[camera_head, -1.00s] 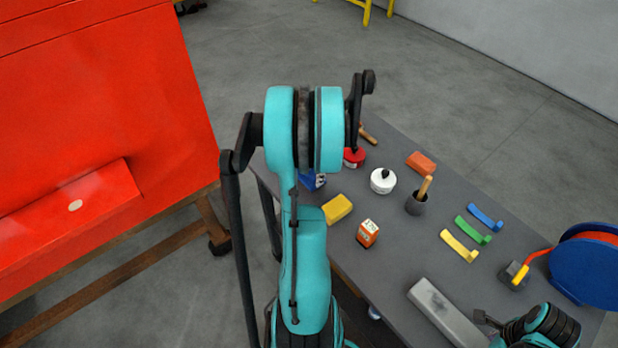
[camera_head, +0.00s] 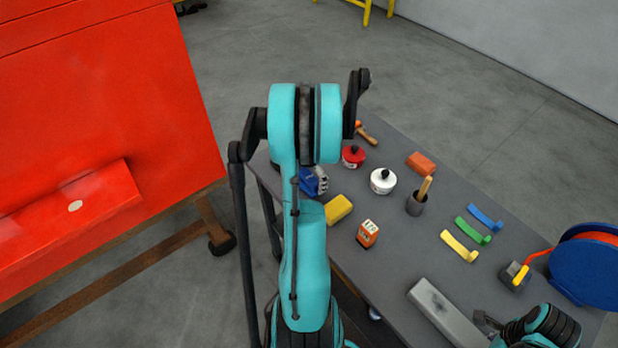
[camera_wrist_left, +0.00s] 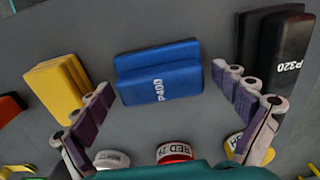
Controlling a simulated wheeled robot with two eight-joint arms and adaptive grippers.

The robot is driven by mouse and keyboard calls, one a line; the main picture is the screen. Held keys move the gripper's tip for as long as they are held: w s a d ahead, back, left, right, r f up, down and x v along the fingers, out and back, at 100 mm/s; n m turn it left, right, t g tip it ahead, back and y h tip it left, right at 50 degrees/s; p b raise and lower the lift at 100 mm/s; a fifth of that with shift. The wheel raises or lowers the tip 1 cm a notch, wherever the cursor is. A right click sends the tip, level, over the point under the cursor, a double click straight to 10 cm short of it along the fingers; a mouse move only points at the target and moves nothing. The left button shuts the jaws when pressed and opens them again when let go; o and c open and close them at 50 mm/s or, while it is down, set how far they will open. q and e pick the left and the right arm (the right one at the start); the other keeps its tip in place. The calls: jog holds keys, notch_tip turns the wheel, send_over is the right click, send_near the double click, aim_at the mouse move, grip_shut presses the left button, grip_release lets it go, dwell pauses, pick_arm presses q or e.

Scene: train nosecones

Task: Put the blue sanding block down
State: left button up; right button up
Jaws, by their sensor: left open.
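The blue sanding block (camera_wrist_left: 160,84), marked P400, lies on the grey tabletop in the left wrist view. My left gripper (camera_wrist_left: 160,80) is open, with one finger on each side of the block and gaps between fingers and block. In the head view the blue block (camera_head: 308,182) shows just right of my turquoise left arm, which hides part of it and most of the left gripper. My right gripper (camera_head: 487,322) is at the lower right of the head view, small and dark; its jaws cannot be made out.
A yellow block (camera_head: 338,208) and a black P320 block (camera_wrist_left: 285,50) flank the blue one. A red-lidded jar (camera_head: 353,156), a white jar (camera_head: 382,181) and an orange box (camera_head: 367,233) stand nearby. A large red panel (camera_head: 100,120) is at left.

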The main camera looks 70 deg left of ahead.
pick_arm(q)
jog(key=shift+r, duration=0.1)
notch_tip(320, 180, up, 11)
jog(key=w+d+r+m+t+y, duration=0.1)
jog(key=w+d+r, duration=0.3)
jog(key=w+d, duration=0.6)
jog(key=w+d+m+t, duration=0.1)
jog(key=w+d+t, duration=0.1)
jog(key=d, duration=1.5)
jog(key=w+d+r+m+t+h, duration=0.1)
jog(key=w+d+t, duration=0.2)
jog(key=d, duration=1.4)
jog(key=shift+m+t, duration=0.3)
jog(key=shift+t, duration=0.3)
jog(key=shift+d, duration=0.1)
